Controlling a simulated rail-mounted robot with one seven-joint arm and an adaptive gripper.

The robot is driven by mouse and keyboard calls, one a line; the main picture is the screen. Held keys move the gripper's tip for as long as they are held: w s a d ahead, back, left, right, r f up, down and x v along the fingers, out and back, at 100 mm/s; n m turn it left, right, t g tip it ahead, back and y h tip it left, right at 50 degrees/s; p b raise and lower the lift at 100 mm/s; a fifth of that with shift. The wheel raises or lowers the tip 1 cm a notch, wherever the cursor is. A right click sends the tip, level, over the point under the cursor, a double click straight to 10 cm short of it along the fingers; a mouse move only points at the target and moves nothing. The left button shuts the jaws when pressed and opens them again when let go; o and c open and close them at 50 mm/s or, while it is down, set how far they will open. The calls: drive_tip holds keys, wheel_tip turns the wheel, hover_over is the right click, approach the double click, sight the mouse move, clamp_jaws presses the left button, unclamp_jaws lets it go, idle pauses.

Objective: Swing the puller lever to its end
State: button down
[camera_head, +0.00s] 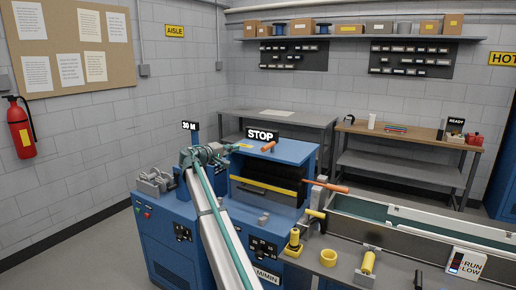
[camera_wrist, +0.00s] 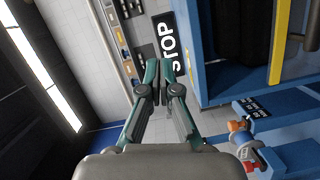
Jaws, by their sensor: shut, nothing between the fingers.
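A long orange handle (camera_head: 325,187) sticks out at the right side of the blue machine (camera_head: 273,205), pointing right and slightly down. A shorter orange handle (camera_head: 268,146) lies on the machine's blue top. I cannot tell for sure which one is the puller lever. My gripper (camera_head: 226,151) is above the left part of the machine, left of both handles. In the wrist view my gripper (camera_wrist: 160,88) has its two teal fingers together and holds nothing. It points toward the STOP sign (camera_wrist: 170,42) and touches no handle that I can see.
A blue cabinet (camera_head: 165,238) stands left of my arm. Yellow fittings (camera_head: 293,243) and a yellow ring (camera_head: 328,257) stand on the front right bench. A long trough (camera_head: 410,222) runs to the right. A grey table and a wooden bench (camera_head: 400,136) stand along the back wall.

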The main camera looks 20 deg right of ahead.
sight(268, 147)
drive_tip(key=shift+s+r, duration=0.15)
drive_tip(key=shift+r, duration=0.1)
drive_tip(key=shift+d, duration=0.15)
drive_tip(key=d+f+p, duration=0.1)
drive_tip(key=d+p, duration=0.4)
drive_tip(key=d, duration=0.6)
drive_tip(key=shift+d+f+p, duration=0.15)
drive_tip(key=shift+f+p, duration=0.05)
drive_tip(key=shift+p, duration=0.2)
drive_tip(key=shift+s+f+n+t+b, duration=0.1)
drive_tip(key=shift+n+t+b, duration=0.2)
drive_tip(key=shift+t, duration=0.2)
